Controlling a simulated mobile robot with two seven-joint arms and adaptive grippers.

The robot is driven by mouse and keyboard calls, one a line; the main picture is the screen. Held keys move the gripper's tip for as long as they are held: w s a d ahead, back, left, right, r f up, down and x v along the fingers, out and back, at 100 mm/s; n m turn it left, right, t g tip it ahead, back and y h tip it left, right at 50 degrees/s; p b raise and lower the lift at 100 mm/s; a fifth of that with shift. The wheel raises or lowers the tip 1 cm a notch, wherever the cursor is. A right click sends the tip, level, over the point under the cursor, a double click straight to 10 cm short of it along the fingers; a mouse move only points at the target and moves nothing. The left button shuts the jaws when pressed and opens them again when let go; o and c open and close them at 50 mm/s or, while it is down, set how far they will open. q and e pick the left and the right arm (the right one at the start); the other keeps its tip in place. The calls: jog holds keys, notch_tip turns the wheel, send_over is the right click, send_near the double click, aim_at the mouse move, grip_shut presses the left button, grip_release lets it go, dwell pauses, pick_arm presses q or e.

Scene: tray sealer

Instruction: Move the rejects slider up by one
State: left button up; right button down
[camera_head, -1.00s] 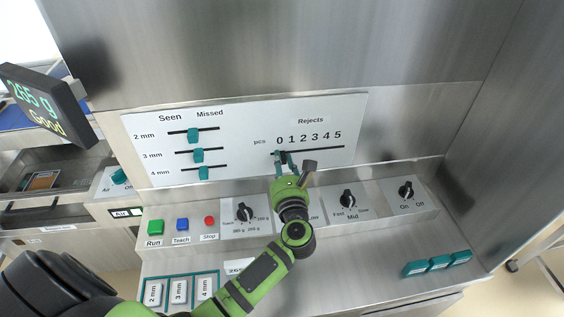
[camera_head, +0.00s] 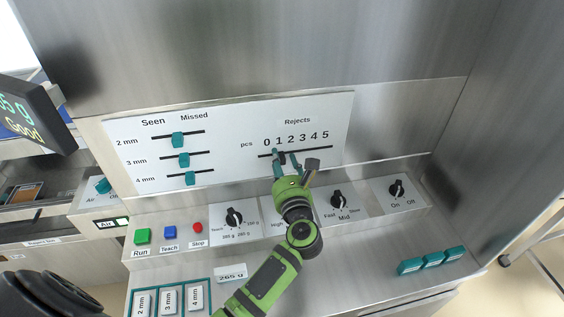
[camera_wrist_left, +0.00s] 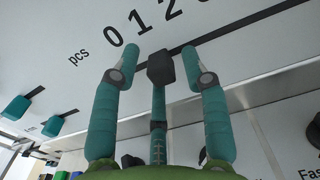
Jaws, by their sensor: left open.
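The rejects slider has a thin dark track (camera_head: 319,150) under the digits 0 to 5 on the white panel. In the left wrist view a dark block (camera_wrist_left: 160,67), which looks like its knob, lies on the track, about below the 1. My left gripper (camera_head: 285,156) is at the track below the digits. Its fingers are open, one on each side of the dark block, as the left wrist view shows (camera_wrist_left: 166,60). Whether they touch it I cannot tell. In the head view the fingers mostly hide the knob. My right gripper is not in view.
Three teal Seen/Missed sliders (camera_head: 184,160) are left on the same panel. Below are the Run (camera_head: 142,236), Teach (camera_head: 170,232) and Stop (camera_head: 198,227) buttons and several black dials, including the On/Off dial (camera_head: 397,189). A steel wall (camera_head: 490,130) stands at the right.

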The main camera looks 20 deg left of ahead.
pick_arm(q)
jog(key=v, duration=1.1)
jog(key=shift+s+d, duration=0.25)
jog(key=shift+s, duration=0.05)
